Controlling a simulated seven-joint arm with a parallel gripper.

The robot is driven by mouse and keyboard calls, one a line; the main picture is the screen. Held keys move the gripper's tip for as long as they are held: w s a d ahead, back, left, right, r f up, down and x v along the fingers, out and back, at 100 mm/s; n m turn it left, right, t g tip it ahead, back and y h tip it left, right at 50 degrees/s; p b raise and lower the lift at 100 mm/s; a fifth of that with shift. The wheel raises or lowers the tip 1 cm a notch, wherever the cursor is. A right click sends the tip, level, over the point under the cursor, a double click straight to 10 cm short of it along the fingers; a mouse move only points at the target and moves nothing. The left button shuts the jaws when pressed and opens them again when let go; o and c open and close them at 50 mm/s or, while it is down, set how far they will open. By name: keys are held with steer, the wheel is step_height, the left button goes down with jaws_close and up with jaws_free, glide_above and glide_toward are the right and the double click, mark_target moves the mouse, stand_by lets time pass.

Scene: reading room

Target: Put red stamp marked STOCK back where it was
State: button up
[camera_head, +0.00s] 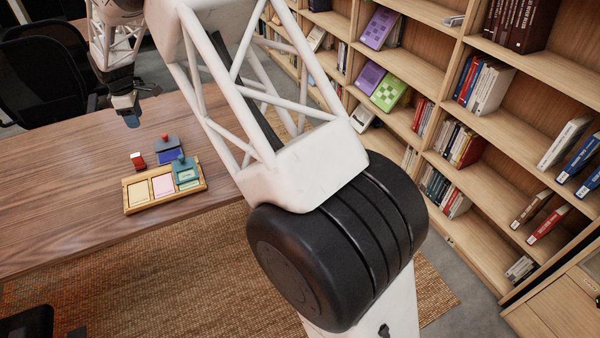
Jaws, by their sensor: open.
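A small red stamp (138,161) stands on the wooden table, just behind the left end of a light wooden tray; its STOCK marking is too small to read. The tray (166,202) has a yellowish left section and a pink middle section, both looking empty. A teal item (185,169) with a green face occupies its right section. My gripper (128,113) is open above the table, behind and slightly left of the red stamp and apart from it. Its fingertips are small and partly hidden, and I see nothing held.
A dark blue-grey item (169,151) with a blue face and red knob sits just behind the tray. The table (60,190) is clear to the left. A black chair (45,75) stands beyond it. A bookshelf (450,100) lines the right side.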

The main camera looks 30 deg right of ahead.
steer(key=s+d+r+m, duration=0.3)
steer(key=s+d+r, duration=0.3)
steer(key=s, duration=0.3)
steer(key=s+d+r+m+t, duration=0.1)
steer(key=s+d+r+m, duration=0.1)
steer(key=s+d+r, duration=0.5)
steer(key=s+d+r+m, duration=0.3)
steer(key=s+d+r, duration=0.25)
steer(key=s, duration=0.45)
steer(key=s+d+f+m, duration=0.1)
steer(key=s+d+m, duration=0.1)
steer(key=s, duration=0.8)
steer(key=s+d+f+m, duration=0.1)
steer(key=s+d+m, duration=0.2)
steer(key=s, duration=0.8)
steer(key=s+d+f+m+t, duration=0.1)
steer(key=s+d+m, duration=0.2)
steer(key=s, duration=0.8)
steer(key=shift+s+d+f, duration=0.15)
steer(key=shift+d+f, duration=0.2)
steer(key=shift+d, duration=0.85)
